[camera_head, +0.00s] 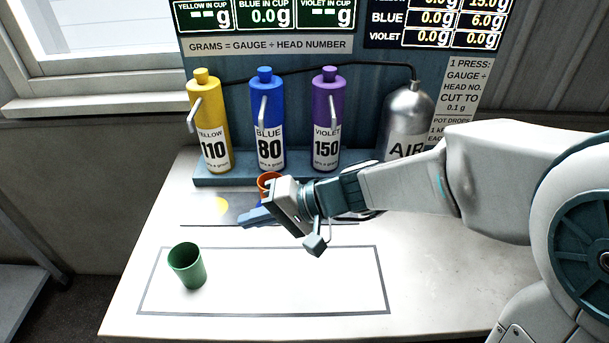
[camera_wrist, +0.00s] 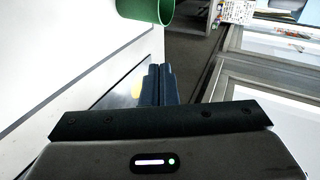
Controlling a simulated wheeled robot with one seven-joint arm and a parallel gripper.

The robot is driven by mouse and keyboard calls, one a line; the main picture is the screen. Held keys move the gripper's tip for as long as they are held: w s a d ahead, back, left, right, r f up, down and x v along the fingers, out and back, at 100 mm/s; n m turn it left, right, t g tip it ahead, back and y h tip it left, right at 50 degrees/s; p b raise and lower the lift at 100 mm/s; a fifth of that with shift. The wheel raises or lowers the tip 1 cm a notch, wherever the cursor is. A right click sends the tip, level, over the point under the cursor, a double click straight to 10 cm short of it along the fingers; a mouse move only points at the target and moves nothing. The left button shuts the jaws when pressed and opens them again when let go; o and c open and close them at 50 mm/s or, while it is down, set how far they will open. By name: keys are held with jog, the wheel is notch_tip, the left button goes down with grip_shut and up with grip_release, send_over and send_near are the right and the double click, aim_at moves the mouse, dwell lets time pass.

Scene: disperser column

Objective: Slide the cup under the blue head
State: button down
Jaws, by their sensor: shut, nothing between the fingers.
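The blue head (camera_head: 268,120), a blue bottle marked "BLUE 80" with a spout, stands between a yellow and a violet one. An orange cup (camera_head: 268,178) sits at the foot of the blue head, partly hidden by my wrist. A green cup (camera_head: 187,266) stands upright in the outlined rectangle at the front left; it also shows at the top of the wrist view (camera_wrist: 146,10). My gripper (camera_head: 245,217) points left just in front of the orange cup, its fingers together and empty. The fingers (camera_wrist: 158,72) also show closed in the wrist view.
The yellow head (camera_head: 210,125) and violet head (camera_head: 327,120) stand on a blue-grey base (camera_head: 215,181). A grey AIR tank (camera_head: 407,115) stands right of them. A yellow disc (camera_head: 221,205) marks the table before the yellow head. The outlined rectangle (camera_head: 300,285) is clear right of the green cup.

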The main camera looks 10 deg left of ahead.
jog(key=w+a+f+m+t+y+b, duration=0.1)
jog(key=w+a+m+t+y, duration=0.15)
jog(key=a, duration=0.35)
jog(key=w+a+f+m+t+y+b, duration=0.2)
jog(key=w+a+y, duration=0.1)
jog(key=a, duration=0.4)
jog(key=p, duration=0.5)
send_near(270, 175)
notch_tip(270, 175, up, 3)
jog(key=w+a, duration=0.2)
jog(key=a, duration=0.1)
notch_tip(270, 175, down, 4)
jog(key=shift+f, duration=0.1)
jog(key=shift+d+f, duration=0.1)
jog(key=shift+f, duration=0.15)
jog(key=shift+s+a, duration=0.3)
jog(key=shift+a, duration=0.2)
